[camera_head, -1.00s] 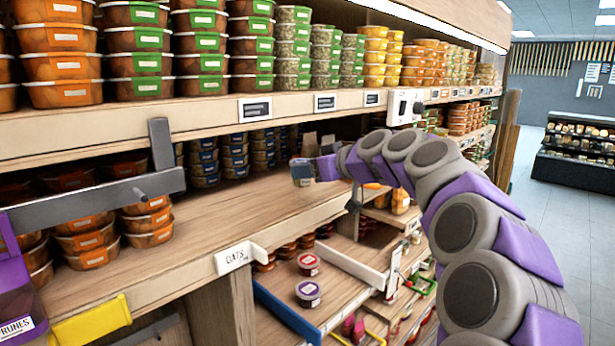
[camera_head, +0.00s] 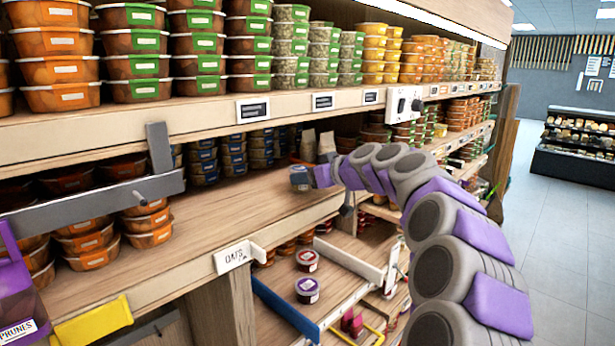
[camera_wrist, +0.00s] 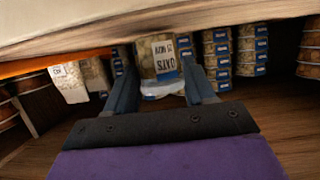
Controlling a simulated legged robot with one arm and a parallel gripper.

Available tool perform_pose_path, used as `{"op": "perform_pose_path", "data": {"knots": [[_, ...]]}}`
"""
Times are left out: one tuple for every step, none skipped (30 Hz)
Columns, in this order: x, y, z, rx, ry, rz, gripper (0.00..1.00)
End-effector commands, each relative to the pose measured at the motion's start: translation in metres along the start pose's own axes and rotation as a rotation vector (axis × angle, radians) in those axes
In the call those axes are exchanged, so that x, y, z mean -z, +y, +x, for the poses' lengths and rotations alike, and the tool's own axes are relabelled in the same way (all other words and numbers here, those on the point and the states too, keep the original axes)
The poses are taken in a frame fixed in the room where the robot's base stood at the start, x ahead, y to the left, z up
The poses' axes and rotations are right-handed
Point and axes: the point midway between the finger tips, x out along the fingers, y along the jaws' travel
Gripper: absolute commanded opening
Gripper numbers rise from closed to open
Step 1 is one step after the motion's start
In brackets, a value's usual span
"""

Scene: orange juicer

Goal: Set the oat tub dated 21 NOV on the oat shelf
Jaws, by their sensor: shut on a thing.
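The oat tub (camera_wrist: 160,62) is between the two fingers of my gripper (camera_wrist: 160,88) in the wrist view. Its label shows upside down and reads OATS with a NOV date; the day digits are hard to read. In the head view the tub (camera_head: 300,177) is small at the end of my arm, with my gripper (camera_head: 317,175) shut on it. It is over the wooden oat shelf (camera_head: 225,212), which has an OATS sign (camera_head: 233,257) on its front edge. I cannot tell whether the tub touches the shelf board.
Stacked blue-labelled tubs (camera_head: 233,158) stand at the back of the shelf. Orange tubs (camera_head: 90,240) and a grey bar (camera_head: 100,205) are at the left. The upper shelf (camera_head: 200,112) hangs above. The middle of the oat shelf is bare. Two lidded tubs (camera_head: 307,289) sit below.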

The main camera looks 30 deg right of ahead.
Motion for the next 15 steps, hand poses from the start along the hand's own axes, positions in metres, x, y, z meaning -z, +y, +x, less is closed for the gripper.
{"op": "perform_pose_path", "data": {"knots": [[-0.0021,0.0006,0.0003,0.000,0.001,0.002,0.23],[-0.0030,0.0011,0.0004,0.000,0.001,0.002,0.23],[-0.0037,0.0015,0.0006,0.000,0.001,0.002,0.23],[-0.0040,0.0014,0.0007,0.000,0.001,0.002,0.23],[-0.0040,0.0012,0.0008,0.000,0.001,0.002,0.23],[-0.0037,0.0006,0.0010,0.000,0.001,0.001,0.23],[-0.0036,0.0001,0.0011,0.000,0.001,0.001,0.23],[-0.0034,-0.0001,0.0011,0.000,0.001,0.000,0.23],[-0.0034,-0.0002,0.0011,0.000,0.001,0.000,0.23],[-0.0035,-0.0004,0.0012,0.000,0.001,0.000,0.55],[-0.0034,-0.0010,0.0013,0.000,0.001,0.000,0.58],[-0.0031,-0.0021,0.0016,0.000,0.000,-0.001,0.62],[-0.0030,-0.0029,0.0020,0.000,0.000,-0.002,0.65],[-0.0028,-0.0036,0.0021,0.000,0.000,-0.002,0.67],[-0.0027,-0.0043,0.0024,0.000,-0.001,-0.003,0.71]]}}
